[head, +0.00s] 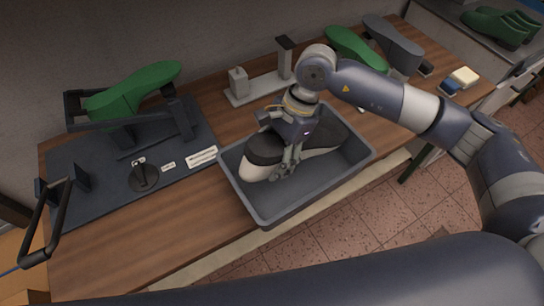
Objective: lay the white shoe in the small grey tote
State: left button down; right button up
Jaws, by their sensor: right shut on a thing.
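The white shoe (320,152) is inside the small grey tote (265,213). Its white side and a large dark area show; I cannot tell for sure whether the dark part is the sole or the upper. My right gripper (287,168) reaches down into the tote from above and is shut on the shoe, near its middle. The gripper hides part of the shoe. Whether the shoe rests fully on the tote floor is hard to see. My left gripper is not in view.
A green last (128,92) sits on a dark stand at the left, on a dark mat (75,155). A grey metal fixture (258,88) stands behind the tote. A green last (355,47) and a grey last (393,45) lie at the back right. The wooden bench (150,225) is clear left of the tote.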

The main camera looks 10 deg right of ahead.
jog(key=o, duration=1.6)
jog(key=v, duration=1.2)
